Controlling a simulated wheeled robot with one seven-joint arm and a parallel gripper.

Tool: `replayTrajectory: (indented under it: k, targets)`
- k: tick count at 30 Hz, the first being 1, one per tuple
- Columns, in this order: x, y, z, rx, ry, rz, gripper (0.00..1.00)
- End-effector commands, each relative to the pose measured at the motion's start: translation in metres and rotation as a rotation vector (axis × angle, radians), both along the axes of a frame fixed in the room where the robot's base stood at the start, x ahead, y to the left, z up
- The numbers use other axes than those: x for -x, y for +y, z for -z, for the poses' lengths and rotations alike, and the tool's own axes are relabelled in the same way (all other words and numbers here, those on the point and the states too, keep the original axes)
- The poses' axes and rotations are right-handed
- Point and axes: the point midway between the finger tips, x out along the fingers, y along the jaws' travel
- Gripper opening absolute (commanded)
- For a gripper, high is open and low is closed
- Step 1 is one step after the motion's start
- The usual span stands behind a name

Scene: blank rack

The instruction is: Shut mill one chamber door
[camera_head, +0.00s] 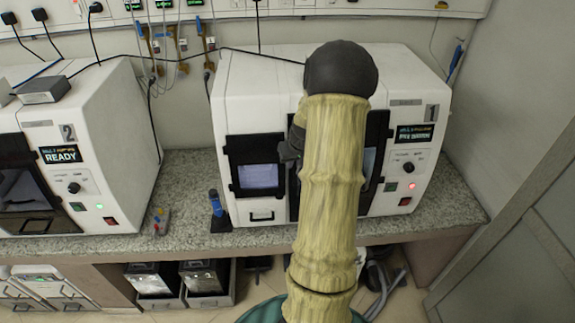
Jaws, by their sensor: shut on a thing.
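Mill one (275,88) is the white machine at centre right, marked with a 1 on its front. A black-framed panel with a pale window (258,176) is on the left of its front. More black frame of the chamber door (377,140) shows at the right of my arm. My sleeved arm hides the middle of the front, so I cannot tell how far the door stands open. My gripper (291,145) shows only as a dark part at the arm's left side, by the black frame. It is shut on the door; its fingertips and the grip itself are mostly hidden.
Mill two (102,122), reading READY, stands at left on the speckled counter (180,190). A blue-topped tool in a black stand (217,212) is near mill one's left front corner. A wall closes in at right. Bins sit below the counter.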

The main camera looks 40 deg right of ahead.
Motion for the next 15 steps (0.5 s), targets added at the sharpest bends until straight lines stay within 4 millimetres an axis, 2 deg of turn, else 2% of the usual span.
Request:
replayTrajectory:
  k: [10, 11, 12, 13, 15]
  targets:
    - [-0.0021, -0.0040, -0.0014, 0.006, -0.007, 0.010, 0.00]
    - [-0.0024, -0.0041, -0.0015, 0.006, -0.008, 0.010, 0.17]
    - [-0.0024, -0.0041, -0.0015, 0.006, -0.008, 0.010, 0.24]
    - [-0.0023, -0.0039, -0.0013, 0.006, -0.007, 0.010, 0.30]
    - [-0.0020, -0.0040, -0.0011, 0.006, -0.007, 0.010, 0.31]
